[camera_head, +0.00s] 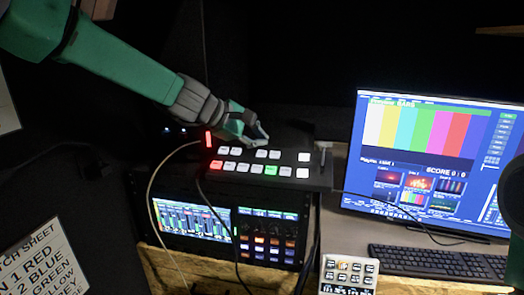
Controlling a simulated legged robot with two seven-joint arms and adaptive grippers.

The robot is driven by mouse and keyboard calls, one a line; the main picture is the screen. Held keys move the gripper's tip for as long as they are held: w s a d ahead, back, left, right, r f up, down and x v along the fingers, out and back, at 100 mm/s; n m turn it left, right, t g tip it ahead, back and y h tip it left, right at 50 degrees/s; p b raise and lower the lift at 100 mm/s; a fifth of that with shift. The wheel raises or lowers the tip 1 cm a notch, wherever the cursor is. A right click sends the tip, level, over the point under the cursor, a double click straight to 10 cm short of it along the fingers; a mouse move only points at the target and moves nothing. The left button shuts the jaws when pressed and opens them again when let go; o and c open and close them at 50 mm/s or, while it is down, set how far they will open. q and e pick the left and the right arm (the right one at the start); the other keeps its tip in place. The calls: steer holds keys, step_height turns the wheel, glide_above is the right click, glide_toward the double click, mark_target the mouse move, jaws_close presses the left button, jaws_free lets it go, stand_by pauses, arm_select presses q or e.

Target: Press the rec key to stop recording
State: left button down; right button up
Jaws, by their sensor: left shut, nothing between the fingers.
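The switcher panel (312,180) is a dark slab with rows of white keys, on top of a rack unit. One key (216,164) at the left end of its front row glows red, and another (270,170) glows green. A small red light (208,139) shows behind its left end. I cannot read which key is the rec key. My left gripper (262,136) comes in from the upper left and is shut and empty, over the panel's back part. I cannot tell whether it touches the panel. My right gripper is not in view.
A monitor (428,213) with colour bars stands at the right, with a black keyboard (436,263) before it. A small white keypad (349,273) sits at the bottom. The rack unit (226,208) has a lit screen and knobs. Cables (153,195) hang across its front.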

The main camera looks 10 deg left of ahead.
arm_select(q)
steer(key=r+p, duration=0.1)
steer(key=r, duration=0.1)
steer(key=s+r+p, duration=0.1)
steer(key=r, duration=0.1)
steer(key=shift+p, duration=0.4)
steer(key=shift+f, duration=0.1)
